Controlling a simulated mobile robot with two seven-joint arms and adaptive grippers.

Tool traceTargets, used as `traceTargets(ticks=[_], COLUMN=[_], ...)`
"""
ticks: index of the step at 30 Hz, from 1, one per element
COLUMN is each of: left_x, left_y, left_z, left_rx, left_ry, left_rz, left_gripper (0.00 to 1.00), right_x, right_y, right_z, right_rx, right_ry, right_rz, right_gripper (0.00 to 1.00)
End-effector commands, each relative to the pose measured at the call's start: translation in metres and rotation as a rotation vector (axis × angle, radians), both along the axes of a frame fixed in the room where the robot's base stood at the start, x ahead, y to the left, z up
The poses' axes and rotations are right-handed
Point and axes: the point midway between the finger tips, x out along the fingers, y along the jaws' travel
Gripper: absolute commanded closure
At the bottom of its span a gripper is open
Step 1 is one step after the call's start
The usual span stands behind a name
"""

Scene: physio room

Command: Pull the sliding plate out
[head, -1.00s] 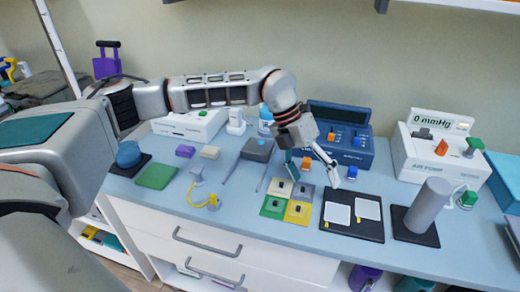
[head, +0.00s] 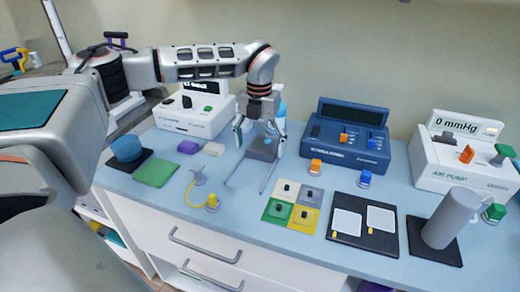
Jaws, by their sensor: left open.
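The sliding plate appears to be the grey plate (head: 258,153) with a small dark knob, at the back of the bench between two thin grey rails (head: 269,176) that run toward the front edge. My left gripper (head: 260,148) is open and points down over this plate, one finger on each side. The fingers and wrist hide part of the plate and whatever is behind it. I cannot tell whether the fingers touch it. My right gripper is not in view.
A blue stimulator (head: 344,140) stands to the right, a white unit (head: 193,118) behind left. Electrode pads (head: 278,211), a black board (head: 364,241), a grey cylinder (head: 450,218) and an air pump (head: 465,165) lie further right.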

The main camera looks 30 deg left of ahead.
Motion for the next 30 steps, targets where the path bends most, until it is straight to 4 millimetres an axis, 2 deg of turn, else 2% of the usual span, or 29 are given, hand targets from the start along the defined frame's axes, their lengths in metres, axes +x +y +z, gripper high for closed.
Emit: traceTargets(ticks=[4,13,18,19,20,25,30], left_x=[0.0,0.0,0.0,0.0,0.0,-0.005,-0.029], left_y=[0.0,0.0,0.0,0.0,0.0,-0.001,-0.006], left_z=[-0.011,-0.012,-0.012,-0.012,-0.013,-0.01,-0.005], left_rx=[0.0,-0.001,-0.001,-0.001,-0.001,-0.001,0.0], left_ry=[0.001,-0.001,-0.001,0.0,0.0,-0.002,-0.002], left_rz=[-0.001,-0.001,-0.001,-0.001,-0.001,-0.001,-0.003], left_gripper=[0.19,0.19,0.64,0.71,0.75,0.75,0.75], right_x=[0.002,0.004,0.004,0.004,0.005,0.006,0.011], right_y=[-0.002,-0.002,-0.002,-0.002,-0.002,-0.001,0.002], right_z=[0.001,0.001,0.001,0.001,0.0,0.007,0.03], right_rx=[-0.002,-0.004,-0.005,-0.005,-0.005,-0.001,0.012], right_ry=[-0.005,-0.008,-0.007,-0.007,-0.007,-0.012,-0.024], right_rz=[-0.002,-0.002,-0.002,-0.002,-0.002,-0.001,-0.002], right_gripper=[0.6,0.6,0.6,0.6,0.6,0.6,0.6])
